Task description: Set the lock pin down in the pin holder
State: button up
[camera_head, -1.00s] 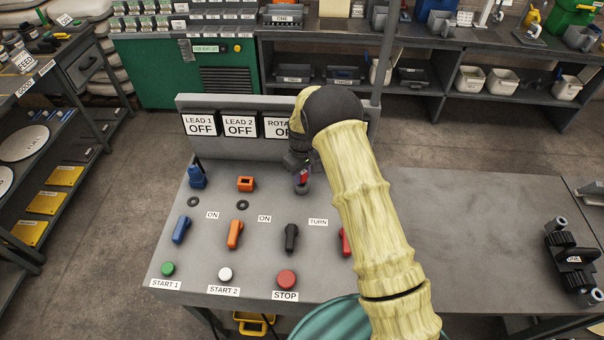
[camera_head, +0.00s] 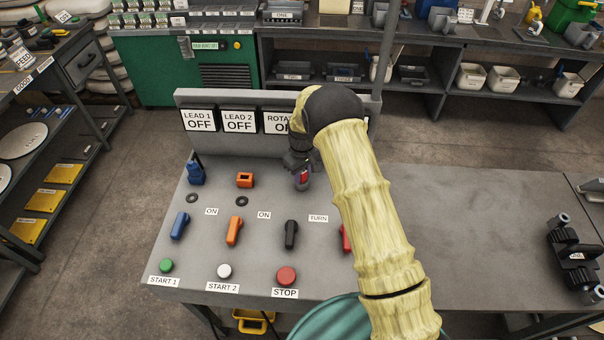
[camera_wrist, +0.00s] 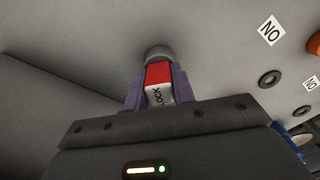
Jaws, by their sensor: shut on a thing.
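The lock pin (camera_wrist: 158,83) has a red top and a pale face marked LOCK. In the wrist view my gripper (camera_wrist: 153,95) is shut on it, with a purple finger on each side. Just beyond the pin is a round grey collar, the pin holder (camera_wrist: 158,53), in line with the pin. I cannot tell how far the pin is seated in it. In the head view my gripper (camera_head: 302,172) is low over the console, with the red of the pin showing. The holder (camera_head: 305,190) is right below it. My arm hides part of the console.
The console (camera_head: 200,262) carries a blue switch (camera_head: 180,225), an orange switch (camera_head: 233,231), a black switch (camera_head: 291,234) and a red one partly behind my arm. A sign panel (camera_head: 190,101) stands behind. The grey table (camera_head: 450,230) at right is mostly clear.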

jog(key=o, duration=2.1)
jog(key=shift+f, duration=0.1)
jog(key=shift+o, duration=0.2)
jog(key=shift+r+p, duration=2.25)
jog(key=shift+r, duration=2.3)
